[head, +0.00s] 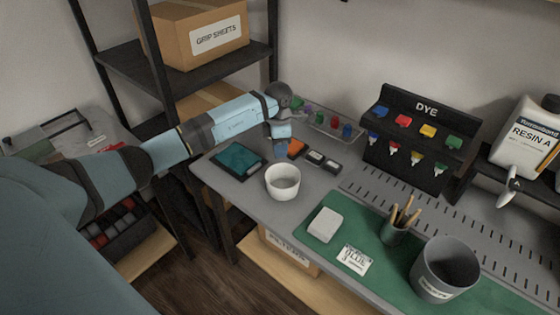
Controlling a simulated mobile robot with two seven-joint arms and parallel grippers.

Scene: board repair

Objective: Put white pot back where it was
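The white pot (283,187) is a small, open, round cup. It appears upright on the grey bench near its front left edge, and its inside looks empty. My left gripper (281,151) points down just behind the pot's far rim in the picture. Its fingers are small and partly merge with the things behind, so I cannot tell whether they are apart or touch the pot. My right gripper is out of view.
A teal tablet-like item (238,160) lies left of the pot. Small dark boxes (322,160) lie behind it. On the green mat (375,228) are a white block (325,224), a pencil cup (396,232) and a grey bucket (445,270). A dye rack (416,145) stands behind.

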